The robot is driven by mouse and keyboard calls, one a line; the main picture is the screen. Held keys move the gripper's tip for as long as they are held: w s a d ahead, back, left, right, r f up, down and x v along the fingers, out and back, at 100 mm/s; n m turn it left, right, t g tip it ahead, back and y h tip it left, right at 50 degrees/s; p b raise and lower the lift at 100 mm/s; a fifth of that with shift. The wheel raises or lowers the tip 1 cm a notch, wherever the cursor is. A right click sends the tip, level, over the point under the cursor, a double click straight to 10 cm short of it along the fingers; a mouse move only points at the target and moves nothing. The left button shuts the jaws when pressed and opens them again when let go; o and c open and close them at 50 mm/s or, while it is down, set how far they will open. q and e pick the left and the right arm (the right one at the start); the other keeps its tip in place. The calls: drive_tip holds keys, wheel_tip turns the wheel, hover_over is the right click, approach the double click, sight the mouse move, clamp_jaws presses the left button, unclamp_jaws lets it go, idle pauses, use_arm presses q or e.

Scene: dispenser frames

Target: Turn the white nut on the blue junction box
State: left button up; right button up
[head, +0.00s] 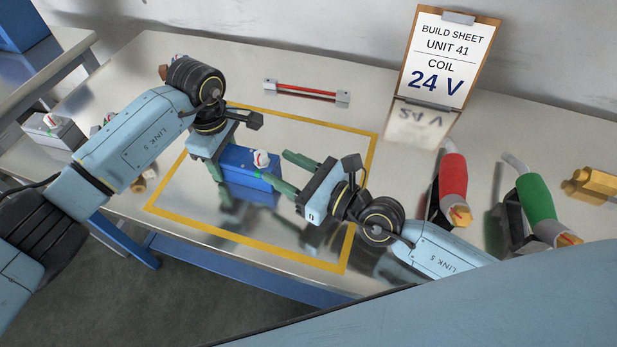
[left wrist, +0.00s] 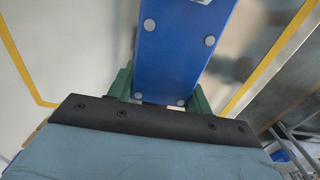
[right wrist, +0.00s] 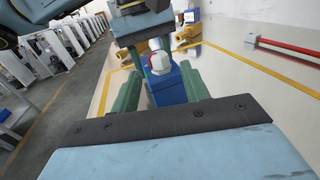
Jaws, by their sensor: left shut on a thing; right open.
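The blue junction box (head: 250,160) is inside the yellow taped frame, above its reflection on the shiny table. The white nut (head: 261,159) is on the box, with a small red mark on it and a green mark beside it. My left gripper (head: 221,164) is shut on the left end of the box; in the left wrist view the blue face of the box (left wrist: 180,45) lies between its green fingers. My right gripper (head: 276,169) is open and empty, its fingers pointing at the nut from the right. In the right wrist view the nut (right wrist: 159,63) shows between and beyond the fingertips.
A red bar with grey ends (head: 305,92) lies behind the frame. A clipboard (head: 443,58) reads coil 24 V. Red-handled (head: 453,175) and green-handled (head: 536,197) tools stand at right, near brass pieces (head: 590,184). A grey box with a white nut (head: 53,130) is at far left.

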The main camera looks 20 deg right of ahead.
drive_tip(key=v, duration=0.6)
use_arm(q)
drive_tip(key=o, duration=1.2)
